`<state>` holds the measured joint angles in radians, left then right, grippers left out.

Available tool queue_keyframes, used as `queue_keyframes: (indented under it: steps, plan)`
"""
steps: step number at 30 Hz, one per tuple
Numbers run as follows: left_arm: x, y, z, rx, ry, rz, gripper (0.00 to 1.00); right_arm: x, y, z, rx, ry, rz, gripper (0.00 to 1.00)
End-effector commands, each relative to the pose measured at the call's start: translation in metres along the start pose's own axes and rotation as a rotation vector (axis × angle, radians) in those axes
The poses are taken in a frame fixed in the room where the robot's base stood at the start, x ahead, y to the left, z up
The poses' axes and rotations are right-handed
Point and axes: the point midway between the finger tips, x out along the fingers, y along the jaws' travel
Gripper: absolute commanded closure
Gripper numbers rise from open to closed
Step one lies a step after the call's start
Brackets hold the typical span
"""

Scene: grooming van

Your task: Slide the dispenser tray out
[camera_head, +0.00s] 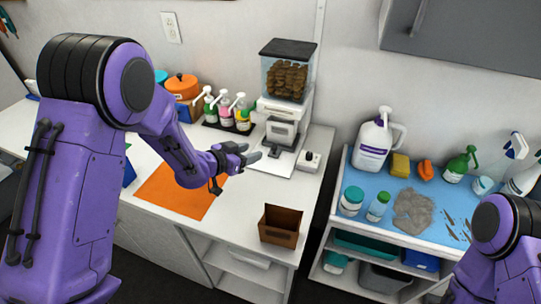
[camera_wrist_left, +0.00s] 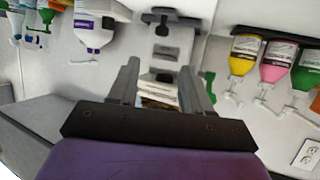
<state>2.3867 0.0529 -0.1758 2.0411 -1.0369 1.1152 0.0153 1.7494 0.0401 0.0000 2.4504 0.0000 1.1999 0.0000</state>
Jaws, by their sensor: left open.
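The dispenser (camera_head: 289,75) stands against the back wall on the white counter, with a clear hopper of brown pieces above a white body. A front piece with a dark grey handle (camera_head: 281,127), which looks like its tray, sits low in the body. My left gripper (camera_head: 257,156) is open and empty, just in front and left of the dispenser's lower part. In the left wrist view the dispenser (camera_wrist_left: 165,45) appears upside down beyond the open fingers (camera_wrist_left: 157,85). The fingers look apart from the handle. My right gripper is out of view; only part of that arm shows.
Pump bottles (camera_head: 242,113) stand left of the dispenser. An orange mat (camera_head: 180,190) lies below my left forearm, and a brown open box (camera_head: 281,226) sits at the counter's front. A small switch box (camera_head: 309,160) is right of the dispenser. A blue-topped cart (camera_head: 350,225) stands right.

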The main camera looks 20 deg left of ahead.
Motion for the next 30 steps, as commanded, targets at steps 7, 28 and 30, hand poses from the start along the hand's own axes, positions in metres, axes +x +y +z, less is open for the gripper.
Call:
queue_keyframes:
  steps: [7,28,30]
  plan:
    - [0.019,0.0,0.009,0.002,-0.001,0.0,0.51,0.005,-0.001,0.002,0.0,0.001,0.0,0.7]
    - [0.109,-0.001,0.01,-0.001,0.0,-0.002,0.51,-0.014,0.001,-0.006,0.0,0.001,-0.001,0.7]
    - [0.109,-0.001,0.01,-0.001,0.0,-0.002,0.51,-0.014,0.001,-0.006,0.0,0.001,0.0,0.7]
